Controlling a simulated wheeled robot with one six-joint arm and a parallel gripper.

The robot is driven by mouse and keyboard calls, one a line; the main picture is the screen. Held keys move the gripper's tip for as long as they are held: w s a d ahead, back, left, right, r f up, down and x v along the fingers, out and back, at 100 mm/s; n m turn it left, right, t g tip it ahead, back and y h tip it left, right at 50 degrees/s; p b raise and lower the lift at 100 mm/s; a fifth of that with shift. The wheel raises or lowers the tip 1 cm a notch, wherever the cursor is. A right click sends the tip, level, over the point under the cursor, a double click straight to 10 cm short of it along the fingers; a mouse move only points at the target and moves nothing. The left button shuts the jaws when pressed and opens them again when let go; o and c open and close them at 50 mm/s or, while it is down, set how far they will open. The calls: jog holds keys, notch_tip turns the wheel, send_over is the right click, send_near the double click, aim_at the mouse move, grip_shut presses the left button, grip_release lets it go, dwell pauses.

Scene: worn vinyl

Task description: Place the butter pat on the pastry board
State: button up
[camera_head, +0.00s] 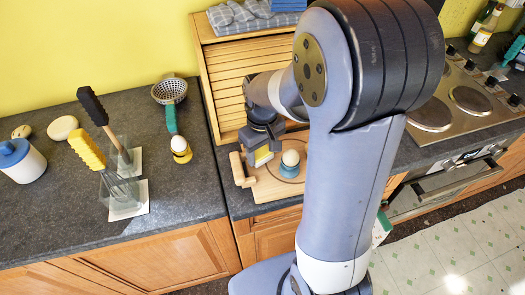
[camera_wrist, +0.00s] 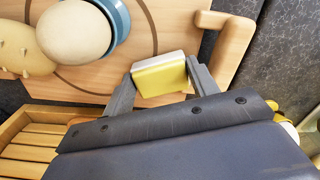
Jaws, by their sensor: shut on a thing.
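My gripper (camera_head: 262,143) is over the left part of the pastry board (camera_head: 267,190), pointing down. It is shut on the butter pat (camera_head: 263,156), a small yellow block with a pale side. In the wrist view the butter pat (camera_wrist: 160,76) sits between the two fingertips, with the pastry board (camera_wrist: 170,25) behind it. The board is light wood with a dark ring. I cannot tell whether the butter touches the board.
A white egg in a blue cup (camera_head: 290,160) stands on the board beside my gripper. A pale, bumpy thing (camera_wrist: 25,50) lies past the egg. A wooden bar (camera_head: 238,170) is at the board's left edge. A slatted bread box (camera_head: 228,85) stands behind.

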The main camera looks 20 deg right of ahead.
aim_at(263, 154)
jog(key=shift+f, duration=0.25)
jog(key=shift+f, duration=0.2)
jog(key=o, duration=1.1)
jog(key=shift+c, duration=0.2)
jog(key=shift+r, duration=0.1)
notch_tip(263, 154, up, 12)
jog(key=shift+r, duration=0.15)
